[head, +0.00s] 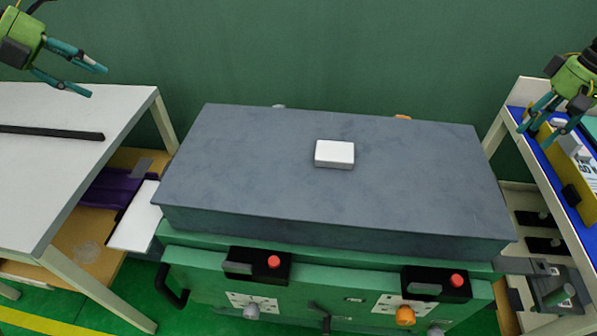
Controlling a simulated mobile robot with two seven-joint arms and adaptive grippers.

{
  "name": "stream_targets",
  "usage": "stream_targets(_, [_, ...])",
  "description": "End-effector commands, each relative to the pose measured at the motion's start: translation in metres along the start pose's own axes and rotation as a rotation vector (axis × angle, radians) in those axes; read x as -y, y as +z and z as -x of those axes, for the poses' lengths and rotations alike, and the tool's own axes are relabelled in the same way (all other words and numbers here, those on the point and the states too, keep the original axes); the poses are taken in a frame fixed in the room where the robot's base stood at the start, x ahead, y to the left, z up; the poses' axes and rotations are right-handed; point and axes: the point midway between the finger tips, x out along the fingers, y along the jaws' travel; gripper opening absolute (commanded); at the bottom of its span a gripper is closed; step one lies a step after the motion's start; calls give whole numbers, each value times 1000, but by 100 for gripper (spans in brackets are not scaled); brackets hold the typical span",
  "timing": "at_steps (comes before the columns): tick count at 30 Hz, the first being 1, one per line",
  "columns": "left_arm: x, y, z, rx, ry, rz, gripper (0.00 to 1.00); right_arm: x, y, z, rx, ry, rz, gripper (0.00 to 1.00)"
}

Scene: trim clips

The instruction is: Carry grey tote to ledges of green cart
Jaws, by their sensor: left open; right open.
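The grey tote (260,160) is a long, flat-topped box in the middle of the head view. It appears to sit level on top of the green cart (345,288); the cart's ledges under it are hidden. My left gripper (98,82) is open and empty, up and to the left of the tote, above the white table. My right gripper (535,138) is open, to the right of the tote, over the side of the right-hand shelf unit. Neither gripper touches the tote.
A white table (60,180) with a black bar (52,132) stands at left, with purple and white items on its lower shelf. A shelf unit (502,128) with a blue surface and a yellow bin stands close at right. A green wall (300,50) is behind.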

Motion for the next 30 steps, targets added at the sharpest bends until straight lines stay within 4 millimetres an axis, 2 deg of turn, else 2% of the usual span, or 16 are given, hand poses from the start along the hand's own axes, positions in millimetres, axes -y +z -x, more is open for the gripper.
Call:
stream_targets(1, [10, 6, 14, 0, 0, 0, 47, 3, 0, 18, 0, 0, 0, 47])
stream_targets(21, [69, 41, 98, 0, 0, 0, 47, 23, 0, 125, 0, 0, 0, 47])
stream_targets(25, [75, 44, 107, 0, 0, 0, 47, 25, 0, 135, 0, 0, 0, 47])
stream_targets(30, [76, 45, 108, 0, 0, 0, 47, 25, 0, 137, 0, 0, 0, 47])
